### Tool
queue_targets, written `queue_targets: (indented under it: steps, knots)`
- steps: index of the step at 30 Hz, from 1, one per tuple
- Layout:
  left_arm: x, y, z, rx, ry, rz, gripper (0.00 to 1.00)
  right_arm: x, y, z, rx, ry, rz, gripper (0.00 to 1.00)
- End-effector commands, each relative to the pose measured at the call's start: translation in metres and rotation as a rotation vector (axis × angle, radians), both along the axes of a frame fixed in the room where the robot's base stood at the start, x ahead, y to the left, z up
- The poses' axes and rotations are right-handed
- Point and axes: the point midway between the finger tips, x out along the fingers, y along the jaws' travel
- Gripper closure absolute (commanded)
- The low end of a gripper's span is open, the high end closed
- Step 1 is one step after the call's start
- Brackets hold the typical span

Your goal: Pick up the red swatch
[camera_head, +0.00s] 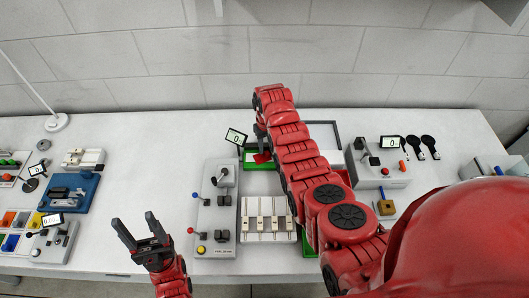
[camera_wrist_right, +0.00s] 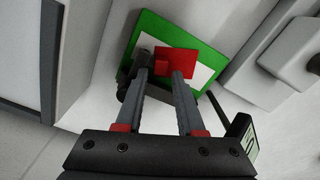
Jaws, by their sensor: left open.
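The red swatch (camera_head: 262,158) lies on a green-and-white board (camera_head: 250,164) near the back middle of the table. It also shows in the right wrist view (camera_wrist_right: 182,62), as a flat red square with a small raised red block. My right gripper (camera_wrist_right: 160,75) is open above the board, with its fingertips over the near part of the swatch and the raised block between them in the picture. I cannot tell whether they touch. In the head view my right arm covers part of the board. My left gripper (camera_head: 137,232) is open and empty at the front left.
A small display (camera_head: 236,137) stands beside the board. A grey lever box (camera_head: 215,205) and a panel of pale switches (camera_head: 267,220) stand nearer the front. Another grey box (camera_head: 382,165) is to the right. Bare table lies left of the lever box.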

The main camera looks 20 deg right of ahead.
Motion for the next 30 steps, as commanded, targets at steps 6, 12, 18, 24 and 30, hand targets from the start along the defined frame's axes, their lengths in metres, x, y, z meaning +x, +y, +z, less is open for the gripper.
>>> queue_targets:
  steps: [6,12,18,24,30]
  knots:
    - [0.0,0.0,0.005,0.0,0.001,0.0,0.41,0.0,0.0,-0.013,0.001,0.001,0.0,0.62]
    - [0.0,0.0,0.005,0.0,0.001,0.0,0.41,-0.001,0.0,-0.017,0.0,0.001,0.001,0.62]
    - [0.0,0.0,0.005,0.0,0.001,0.0,0.41,-0.001,0.0,-0.017,0.0,0.001,0.0,0.75]
    - [0.0,0.0,0.005,0.0,0.001,0.0,0.41,0.0,0.0,-0.017,0.0,0.0,0.0,1.0]
    - [0.0,0.0,0.005,0.0,0.001,0.0,0.41,0.0,0.0,-0.017,0.0,0.0,0.0,1.0]
